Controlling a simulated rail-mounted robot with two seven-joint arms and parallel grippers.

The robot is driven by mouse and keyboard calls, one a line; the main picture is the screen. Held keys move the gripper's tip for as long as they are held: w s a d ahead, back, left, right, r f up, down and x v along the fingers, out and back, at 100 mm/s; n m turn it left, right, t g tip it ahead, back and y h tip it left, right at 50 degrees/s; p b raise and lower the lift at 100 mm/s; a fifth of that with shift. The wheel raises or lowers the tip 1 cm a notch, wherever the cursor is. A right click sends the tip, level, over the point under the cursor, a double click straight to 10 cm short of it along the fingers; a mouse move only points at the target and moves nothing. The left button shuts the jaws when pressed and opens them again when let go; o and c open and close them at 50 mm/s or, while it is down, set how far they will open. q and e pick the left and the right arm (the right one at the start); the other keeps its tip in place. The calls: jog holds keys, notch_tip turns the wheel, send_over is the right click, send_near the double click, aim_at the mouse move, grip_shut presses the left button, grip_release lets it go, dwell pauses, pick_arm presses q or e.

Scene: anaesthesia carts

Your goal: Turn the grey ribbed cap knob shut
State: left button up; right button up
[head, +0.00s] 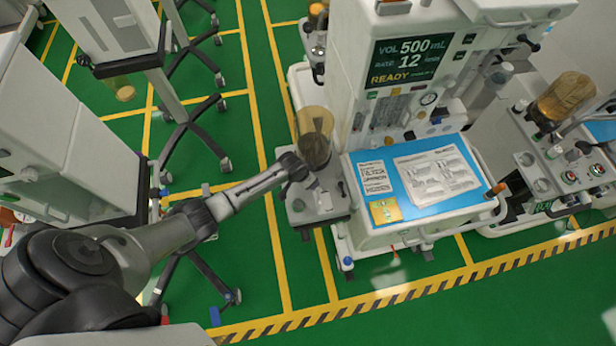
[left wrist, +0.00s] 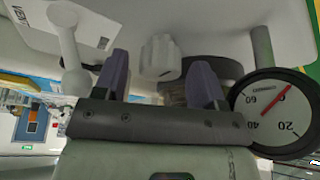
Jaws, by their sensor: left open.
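The grey ribbed cap knob (left wrist: 160,58) shows in the left wrist view as a pale, ridged cap on a light panel. My left gripper (left wrist: 162,82) is open, with one dark finger on each side of the knob in the picture. The knob appears beyond the fingertips, and I see no contact; the exact depth is hard to tell. In the head view my left gripper (head: 308,182) is over the small grey side shelf (head: 325,206) of the middle cart, just below an amber canister. I cannot make out the knob there. My right gripper is not in view.
In the left wrist view a round gauge (left wrist: 281,112) is close to the right finger, and a white ball-ended lever (left wrist: 68,45) stands left. In the head view the amber canister (head: 314,138) and the blue-topped work surface (head: 378,190) adjoin the shelf.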

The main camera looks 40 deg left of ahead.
pick_arm(q)
jog(key=shift+s+r, duration=0.15)
jog(key=shift+r, duration=0.35)
jog(key=p+v, duration=0.2)
jog(key=v, duration=1)
jog(key=shift+s+r, duration=0.2)
jog(key=shift+r, duration=0.15)
jog(key=shift+a, duration=0.1)
jog(key=s+d+r+m+t+y+p, duration=0.1)
jog(key=s+d+r, duration=0.15)
jog(key=r, duration=0.55)
jog(key=s+d+r+m+t+y+p, duration=0.1)
jog(key=s+d+r+p, duration=0.15)
jog(key=r, duration=0.55)
jog(key=s+d+r+n+g+p, duration=0.1)
jog(key=s+d+p, duration=0.2)
jog(key=s, duration=0.6)
jog(key=s+d+r+n+g+h+p, duration=0.1)
jog(key=s+p, duration=0.4)
jog(key=s, duration=0.5)
jog(key=d+r, duration=0.1)
jog(key=d, duration=0.1)
jog(key=shift+s+d+r+g, duration=0.2)
jog(key=shift+s+d+g, duration=0.1)
jog(key=shift+g, duration=0.1)
